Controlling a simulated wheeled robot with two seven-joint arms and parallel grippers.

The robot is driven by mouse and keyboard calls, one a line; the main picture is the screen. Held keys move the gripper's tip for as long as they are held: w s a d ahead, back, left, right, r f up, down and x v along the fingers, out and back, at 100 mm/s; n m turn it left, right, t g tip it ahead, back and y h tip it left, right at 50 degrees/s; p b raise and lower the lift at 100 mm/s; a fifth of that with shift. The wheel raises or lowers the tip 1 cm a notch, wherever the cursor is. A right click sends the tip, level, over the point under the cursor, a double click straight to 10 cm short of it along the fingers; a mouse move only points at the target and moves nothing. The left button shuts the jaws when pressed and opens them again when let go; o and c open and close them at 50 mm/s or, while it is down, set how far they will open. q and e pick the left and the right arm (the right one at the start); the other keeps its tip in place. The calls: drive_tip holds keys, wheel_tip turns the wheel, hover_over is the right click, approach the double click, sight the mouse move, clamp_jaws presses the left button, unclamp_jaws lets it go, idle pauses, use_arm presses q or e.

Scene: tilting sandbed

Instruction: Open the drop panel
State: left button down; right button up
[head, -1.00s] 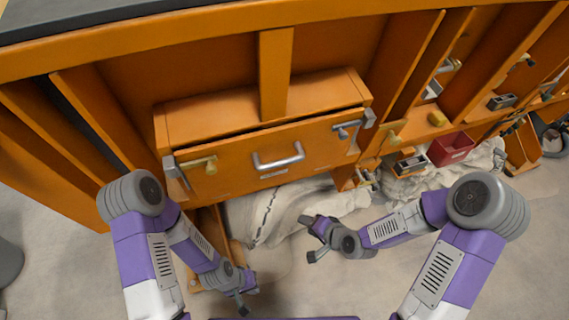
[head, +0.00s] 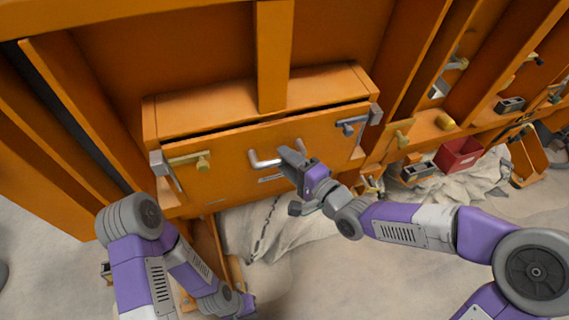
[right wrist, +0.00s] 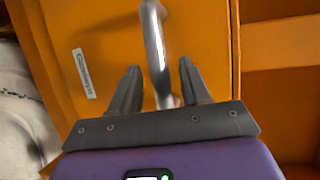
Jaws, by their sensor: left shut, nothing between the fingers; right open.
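The drop panel (head: 228,152) is an orange panel in the side of the orange bin. It looks closed, with a dark gap along its top edge in the head view. Its silver bar handle (head: 262,163) is partly hidden by my right gripper (head: 292,158). In the right wrist view, my right gripper (right wrist: 160,82) is open, with a finger on each side of the handle bar (right wrist: 154,40); I cannot tell whether they touch it. A brass-and-grey latch (head: 190,161) sits at the panel's left end, a grey latch (head: 352,124) at its right. My left gripper (head: 244,308) is shut, low at the frame edge.
A pale cloth (head: 290,228) lies on the floor below the panel. A red box (head: 458,154) and small metal fittings are at the right. A vertical orange post (head: 273,55) stands above the panel. Bare floor lies in front.

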drive_tip(key=shift+w+a, duration=0.45)
drive_tip(key=shift+w, duration=0.05)
clamp_jaws()
